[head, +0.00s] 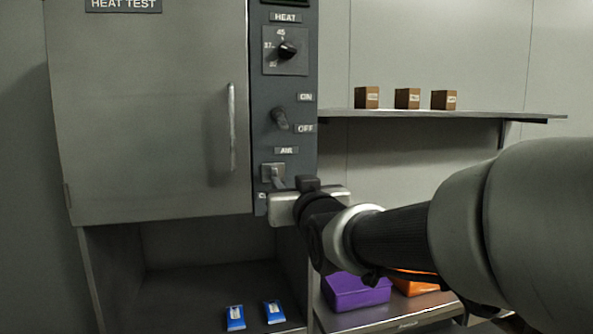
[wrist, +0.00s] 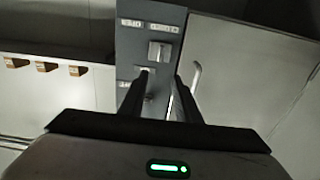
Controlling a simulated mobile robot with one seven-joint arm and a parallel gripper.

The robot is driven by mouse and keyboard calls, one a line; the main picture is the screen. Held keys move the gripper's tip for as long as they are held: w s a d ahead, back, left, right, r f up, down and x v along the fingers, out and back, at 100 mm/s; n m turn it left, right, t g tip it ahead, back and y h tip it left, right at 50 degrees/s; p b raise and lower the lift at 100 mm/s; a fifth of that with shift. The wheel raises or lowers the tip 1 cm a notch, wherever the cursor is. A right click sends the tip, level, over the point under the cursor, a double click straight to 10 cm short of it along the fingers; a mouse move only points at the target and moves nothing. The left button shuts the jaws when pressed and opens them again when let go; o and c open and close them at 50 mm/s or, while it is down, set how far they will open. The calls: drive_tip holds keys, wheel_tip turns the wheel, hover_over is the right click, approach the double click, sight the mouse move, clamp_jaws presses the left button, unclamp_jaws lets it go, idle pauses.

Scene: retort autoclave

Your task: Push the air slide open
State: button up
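The air slide (head: 269,172) is a small pale metal plate low on the dark control panel, under the AIR label. In the wrist view, which is upside down, the slide (wrist: 160,50) shows just beyond the fingertips. My gripper (head: 278,183) is in front of the panel at the slide and covers its lower right part in the head view. In the wrist view my gripper (wrist: 159,75) has its two dark fingers apart with nothing between them. I cannot tell whether a finger touches the slide.
Above the slide are an ON/OFF switch (head: 280,119) and a heat dial (head: 287,50). The cabinet door (head: 150,110) with its upright handle (head: 232,127) is shut, left of the panel. A shelf (head: 470,116) with three brown boxes is at right. Purple (head: 358,291) and orange (head: 416,285) bins stand below my arm.

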sight(275, 170)
drive_tip(key=p+x, duration=0.2)
drive_tip(key=x, duration=1.1)
drive_tip(key=shift+w+a, duration=0.1)
drive_tip(key=shift+w, duration=0.2)
drive_tip(key=shift+c, duration=0.2)
clamp_jaws()
